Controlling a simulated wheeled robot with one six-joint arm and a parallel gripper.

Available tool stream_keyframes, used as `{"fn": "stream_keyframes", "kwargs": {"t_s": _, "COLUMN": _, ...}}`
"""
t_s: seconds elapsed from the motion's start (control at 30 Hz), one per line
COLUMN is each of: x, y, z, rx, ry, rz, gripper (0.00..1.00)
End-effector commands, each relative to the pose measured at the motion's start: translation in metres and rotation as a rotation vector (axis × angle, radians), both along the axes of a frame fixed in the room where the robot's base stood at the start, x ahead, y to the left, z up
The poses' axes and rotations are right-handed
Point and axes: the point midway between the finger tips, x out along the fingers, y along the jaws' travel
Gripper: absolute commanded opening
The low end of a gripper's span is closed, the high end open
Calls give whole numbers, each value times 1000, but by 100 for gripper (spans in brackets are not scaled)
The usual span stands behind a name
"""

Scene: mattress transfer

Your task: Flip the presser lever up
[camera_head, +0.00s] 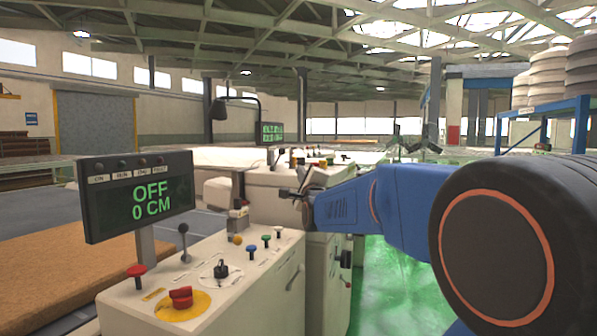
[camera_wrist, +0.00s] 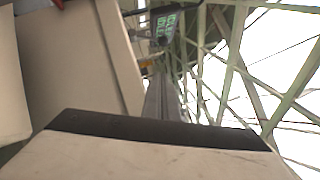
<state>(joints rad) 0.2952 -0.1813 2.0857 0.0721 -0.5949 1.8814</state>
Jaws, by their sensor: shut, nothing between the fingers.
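My gripper (camera_head: 288,193) is at the end of the blue arm, over the far side of the pale console (camera_head: 235,277). It is shut and empty, apart from the controls on the near panel. A dark lever with a ball top (camera_head: 183,241) stands upright on the console. Behind it is a pale machine head (camera_head: 219,193) with small metal parts (camera_head: 238,218) below it. I cannot tell which part is the presser lever. In the wrist view, a pale block with a dark edge (camera_wrist: 160,129) fills the bottom, and my fingers cannot be made out.
A display (camera_head: 139,194) reads OFF and 0 CM. The console carries a red knob on a yellow disc (camera_head: 181,298), a red button (camera_head: 136,272) and several small coloured buttons. A brown mattress (camera_head: 50,275) lies left. Green floor (camera_head: 385,285) is open at right.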

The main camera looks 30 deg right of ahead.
Motion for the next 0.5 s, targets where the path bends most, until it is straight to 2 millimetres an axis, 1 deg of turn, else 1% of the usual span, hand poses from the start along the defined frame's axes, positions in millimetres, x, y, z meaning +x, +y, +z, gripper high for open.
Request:
{"fn": "stream_keyframes", "kwargs": {"t_s": 0.1, "x": 19, "y": -7, "z": 4, "rx": 0, "ry": 1, "rz": 0, "gripper": 0}}
{"fn": "stream_keyframes", "kwargs": {"t_s": 0.5, "x": 77, "y": -25, "z": 22, "rx": 0, "ry": 0, "rz": 1, "gripper": 0}}
